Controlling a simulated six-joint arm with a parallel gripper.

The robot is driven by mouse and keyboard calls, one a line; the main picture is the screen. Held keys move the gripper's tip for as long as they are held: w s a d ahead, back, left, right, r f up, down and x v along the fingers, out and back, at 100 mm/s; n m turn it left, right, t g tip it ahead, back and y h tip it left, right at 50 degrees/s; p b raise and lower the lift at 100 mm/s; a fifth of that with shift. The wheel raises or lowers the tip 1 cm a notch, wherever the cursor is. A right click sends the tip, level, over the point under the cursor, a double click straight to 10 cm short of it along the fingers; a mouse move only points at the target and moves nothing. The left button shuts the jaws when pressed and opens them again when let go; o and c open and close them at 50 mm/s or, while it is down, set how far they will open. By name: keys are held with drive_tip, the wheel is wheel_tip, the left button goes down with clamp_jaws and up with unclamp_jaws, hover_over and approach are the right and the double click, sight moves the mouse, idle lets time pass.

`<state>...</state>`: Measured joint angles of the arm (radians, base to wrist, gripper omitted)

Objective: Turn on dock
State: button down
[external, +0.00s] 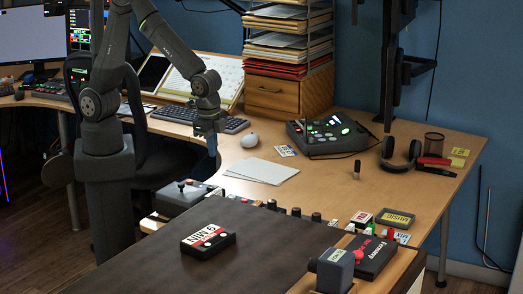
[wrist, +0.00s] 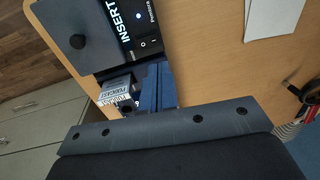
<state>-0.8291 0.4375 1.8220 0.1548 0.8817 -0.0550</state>
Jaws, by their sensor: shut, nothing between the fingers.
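A dark box device, which looks like the dock (wrist: 115,60), fills the top left of the wrist view. It has a round knob, "INSERT" lettering, a lit blue light (wrist: 137,16) and a small black rocker switch (wrist: 149,42). What seems to be the same device (external: 180,198) sits at the near desk edge in the external view. My gripper (external: 212,152) points down above the desk, behind and above this device. Its blue fingers (wrist: 158,88) are shut and empty, close to the switch in the wrist picture. I cannot tell whether they touch it.
A small block labelled "PODCAST" (wrist: 117,86) is beside the fingers. White papers (external: 262,171), a mouse (external: 249,140) and a keyboard (external: 185,118) lie on the desk. Headphones (external: 400,155) are at right.

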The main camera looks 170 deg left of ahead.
drive_tip(key=shift+s+a+r, duration=0.1)
drive_tip(key=shift+r, duration=1.05)
drive_tip(key=shift+s+a+r, duration=0.1)
drive_tip(key=shift+r, duration=1.05)
drive_tip(key=shift+f, duration=0.2)
hover_over(214, 186)
wheel_tip(214, 186, down, 10)
drive_tip(key=shift+d, duration=0.1)
wheel_tip(214, 186, up, 6)
drive_tip(key=shift+w+d+r, duration=0.25)
drive_tip(key=shift+w, duration=0.1)
drive_tip(key=shift+f, duration=0.1)
